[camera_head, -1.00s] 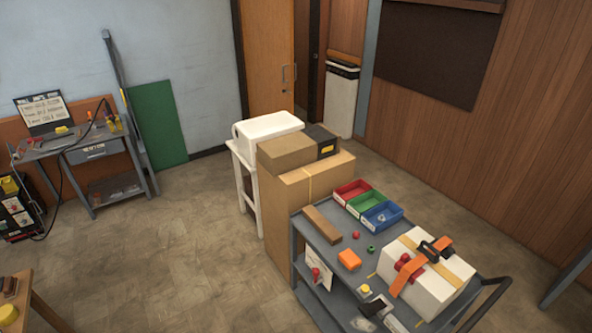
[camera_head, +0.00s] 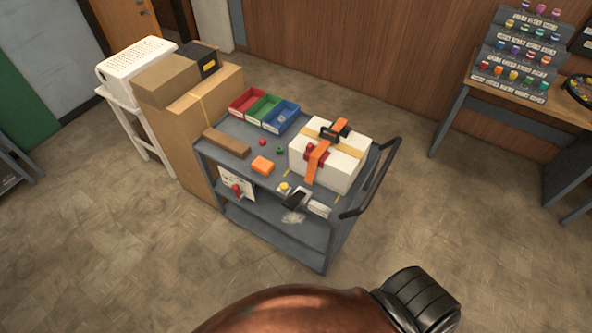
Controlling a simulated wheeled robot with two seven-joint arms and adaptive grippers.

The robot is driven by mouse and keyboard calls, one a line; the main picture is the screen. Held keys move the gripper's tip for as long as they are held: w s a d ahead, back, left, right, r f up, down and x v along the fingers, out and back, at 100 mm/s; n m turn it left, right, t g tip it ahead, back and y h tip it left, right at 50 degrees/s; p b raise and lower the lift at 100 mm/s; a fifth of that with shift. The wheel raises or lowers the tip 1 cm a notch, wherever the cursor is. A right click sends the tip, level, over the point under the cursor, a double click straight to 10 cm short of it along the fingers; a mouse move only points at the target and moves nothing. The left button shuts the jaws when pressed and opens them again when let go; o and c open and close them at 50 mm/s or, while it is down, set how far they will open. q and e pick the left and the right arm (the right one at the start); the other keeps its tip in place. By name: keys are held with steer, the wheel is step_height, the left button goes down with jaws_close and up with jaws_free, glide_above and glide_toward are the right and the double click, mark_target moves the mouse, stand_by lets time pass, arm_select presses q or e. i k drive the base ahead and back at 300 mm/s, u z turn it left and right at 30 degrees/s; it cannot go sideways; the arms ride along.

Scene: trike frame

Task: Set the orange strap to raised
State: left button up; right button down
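The orange strap (camera_head: 318,163) lies over the white box (camera_head: 345,171) on top of the grey cart, at the cart's right part. It runs across the top and down the near side of the box. A black buckle or handle (camera_head: 335,131) sits at its far end, and a red piece (camera_head: 315,153) sits on it near the front edge. A yellow band crosses the box too. Neither gripper shows. A reddish-brown arm link of mine with a black ribbed end is at the bottom edge, well short of the cart.
The grey cart (camera_head: 296,246) also carries red, green and blue bins (camera_head: 281,117), a brown block (camera_head: 227,143) and an orange block (camera_head: 262,165). Its black handle (camera_head: 381,178) juts out right. Cardboard boxes (camera_head: 205,120) stand left. A workbench (camera_head: 530,104) stands right. Floor in front is clear.

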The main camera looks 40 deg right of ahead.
mark_target(333, 136)
steer(key=z, duration=1.4)
steer(key=i, duration=1.05)
steer(key=z, duration=0.45)
